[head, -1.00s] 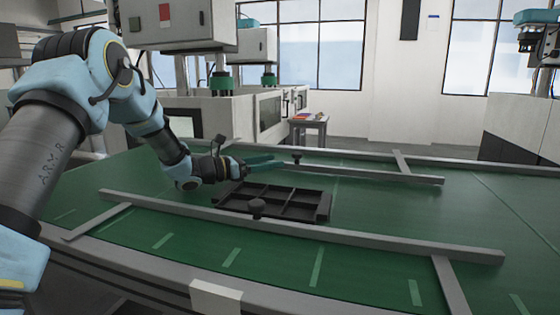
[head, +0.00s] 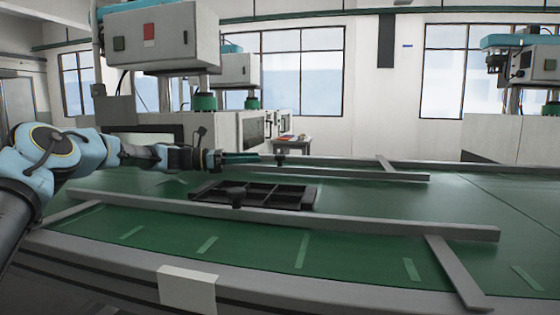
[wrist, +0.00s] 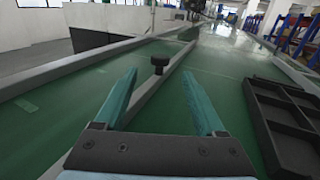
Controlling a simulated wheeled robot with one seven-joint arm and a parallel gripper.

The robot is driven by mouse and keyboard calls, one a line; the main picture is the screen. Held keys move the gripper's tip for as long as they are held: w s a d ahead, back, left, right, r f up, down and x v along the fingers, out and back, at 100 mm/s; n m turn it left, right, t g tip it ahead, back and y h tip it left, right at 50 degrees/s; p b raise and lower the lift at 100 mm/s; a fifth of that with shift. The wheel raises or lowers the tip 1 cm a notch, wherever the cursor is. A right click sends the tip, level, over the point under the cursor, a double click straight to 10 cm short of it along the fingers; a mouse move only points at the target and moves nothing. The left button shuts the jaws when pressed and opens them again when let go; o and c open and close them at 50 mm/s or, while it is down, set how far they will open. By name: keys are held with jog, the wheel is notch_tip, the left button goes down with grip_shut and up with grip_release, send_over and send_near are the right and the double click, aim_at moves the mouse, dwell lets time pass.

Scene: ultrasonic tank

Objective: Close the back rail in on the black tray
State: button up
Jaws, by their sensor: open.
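The black tray (head: 312,196), shallow and divided into compartments, lies on the green belt between two grey rails. It also shows at the right of the wrist view (wrist: 262,125). The back rail (head: 370,174) lies beyond the tray, with green belt between them. It carries a dark upright knob (head: 280,158). In the wrist view the back rail (wrist: 178,62) runs away beneath my fingers, and its knob (wrist: 159,63) stands centred near the fingertips. My gripper (wrist: 160,76) is open and empty, teal fingers to either side; contact with the knob cannot be told.
The belt (head: 400,205) right of the tray is clear. Machines stand behind the belt.

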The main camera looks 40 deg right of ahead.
aim_at(280, 157)
jog(key=x, duration=0.9)
jog(key=shift+p, duration=0.35)
grip_shut()
dwell(0.9)
